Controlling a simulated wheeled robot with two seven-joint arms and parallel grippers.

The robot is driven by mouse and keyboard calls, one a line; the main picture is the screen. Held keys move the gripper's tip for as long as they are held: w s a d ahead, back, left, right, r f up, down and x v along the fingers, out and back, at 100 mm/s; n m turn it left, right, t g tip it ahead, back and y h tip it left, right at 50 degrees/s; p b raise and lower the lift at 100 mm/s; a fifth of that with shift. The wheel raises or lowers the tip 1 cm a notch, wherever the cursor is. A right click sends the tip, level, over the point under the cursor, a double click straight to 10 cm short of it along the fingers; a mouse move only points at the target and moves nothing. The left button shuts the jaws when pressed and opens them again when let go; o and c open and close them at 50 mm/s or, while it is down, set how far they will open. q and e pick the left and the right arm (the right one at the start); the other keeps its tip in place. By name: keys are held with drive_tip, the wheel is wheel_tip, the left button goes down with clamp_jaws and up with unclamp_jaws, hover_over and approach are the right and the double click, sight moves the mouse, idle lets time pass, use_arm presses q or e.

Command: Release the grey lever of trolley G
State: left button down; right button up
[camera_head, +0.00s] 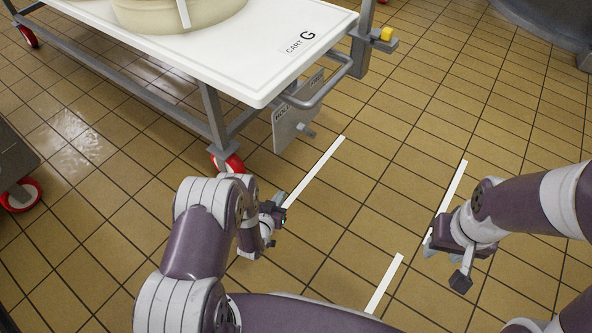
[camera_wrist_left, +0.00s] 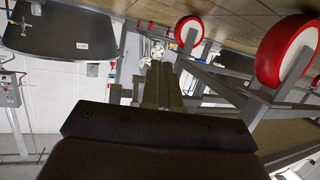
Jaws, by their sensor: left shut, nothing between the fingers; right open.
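Trolley G (camera_head: 270,75) is a white-topped cart marked "CART G" at the upper left of the head view. Below its grey end handle (camera_head: 325,90) hangs a grey plate (camera_head: 291,122) with small labels that seem to read HOLD and FREE. A short grey lever (camera_head: 306,131) sticks out near the plate's lower right; its exact setting is too small to tell. My left gripper (camera_head: 279,205) is shut and empty, in front of and below the plate, apart from it. Its shut fingers show in the left wrist view (camera_wrist_left: 160,88). My right gripper (camera_head: 447,262) is open and empty at the right, away from the trolley.
A pale round vat (camera_head: 170,15) sits on the trolley. Red wheels (camera_head: 228,163) stand under it. A yellow block (camera_head: 386,34) sits on a bracket at its far corner. White floor lines (camera_head: 315,172) mark the tiles. The floor right of the trolley is clear.

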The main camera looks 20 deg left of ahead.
use_arm(q)
wheel_tip(320, 180, up, 10)
drive_tip(key=t+h, duration=0.1)
drive_tip(key=t, duration=0.6)
drive_tip(key=shift+s+d+r+h, duration=0.15)
drive_tip(key=shift+s+d+h, duration=0.15)
drive_tip(key=shift+s, duration=0.15)
use_arm(e)
drive_tip(key=shift+f, duration=0.3)
use_arm(q)
drive_tip(key=b, duration=0.7)
approach(306, 130)
drive_tip(key=w+r, duration=0.3)
drive_tip(key=w, duration=0.2)
drive_tip(key=shift+a+r, duration=0.15)
drive_tip(key=shift+a, duration=0.2)
use_arm(e)
wheel_tip(306, 130, down, 8)
drive_tip(key=shift+r, duration=0.2)
drive_tip(key=shift+r, duration=0.1)
